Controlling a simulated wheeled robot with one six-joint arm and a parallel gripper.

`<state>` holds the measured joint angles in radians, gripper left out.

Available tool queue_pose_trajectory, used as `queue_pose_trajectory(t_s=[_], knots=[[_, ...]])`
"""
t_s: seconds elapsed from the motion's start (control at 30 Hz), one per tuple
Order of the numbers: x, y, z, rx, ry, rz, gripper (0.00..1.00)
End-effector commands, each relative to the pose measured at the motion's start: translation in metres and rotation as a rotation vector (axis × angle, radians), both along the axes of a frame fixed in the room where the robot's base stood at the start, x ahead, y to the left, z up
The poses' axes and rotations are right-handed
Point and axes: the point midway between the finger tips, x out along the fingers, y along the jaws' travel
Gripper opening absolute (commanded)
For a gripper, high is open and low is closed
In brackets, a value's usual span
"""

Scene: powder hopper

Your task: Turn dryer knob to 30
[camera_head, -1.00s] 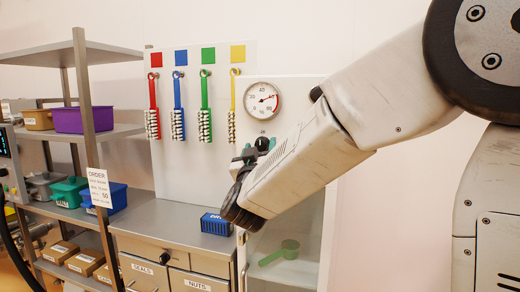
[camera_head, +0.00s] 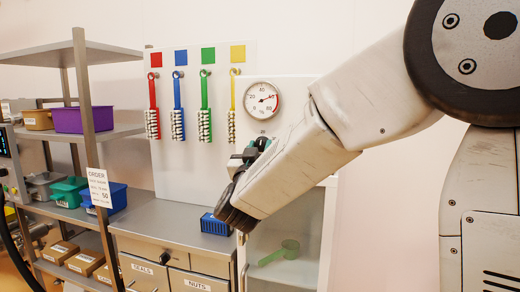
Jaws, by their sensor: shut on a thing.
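The dryer's round white gauge (camera_head: 262,99) is on the upper front of the white dryer cabinet (camera_head: 312,92). Its needle points right and slightly up, past the 40 mark; the exact value is too small to read. The black dryer knob (camera_head: 262,141) sits just below the gauge, with only a small part showing. My gripper (camera_head: 254,148) is at the knob and shut on it. My wrist and forearm cover most of the fingers and the panel right of the knob.
Red, blue, green and yellow brushes (camera_head: 204,107) hang on a white board left of the gauge. A blue box (camera_head: 214,224) stands on the counter below. A green scoop (camera_head: 279,253) shows behind the cabinet's clear front. A metal shelf (camera_head: 70,135) stands at left.

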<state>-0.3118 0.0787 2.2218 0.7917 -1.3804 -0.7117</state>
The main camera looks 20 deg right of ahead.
Motion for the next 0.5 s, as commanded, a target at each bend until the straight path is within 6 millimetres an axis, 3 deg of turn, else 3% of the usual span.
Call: queue_pose_trajectory(t_s=[0.5], knots=[[0.0011,0.0026,-0.0007,0.386,-0.280,0.001,0.10]])
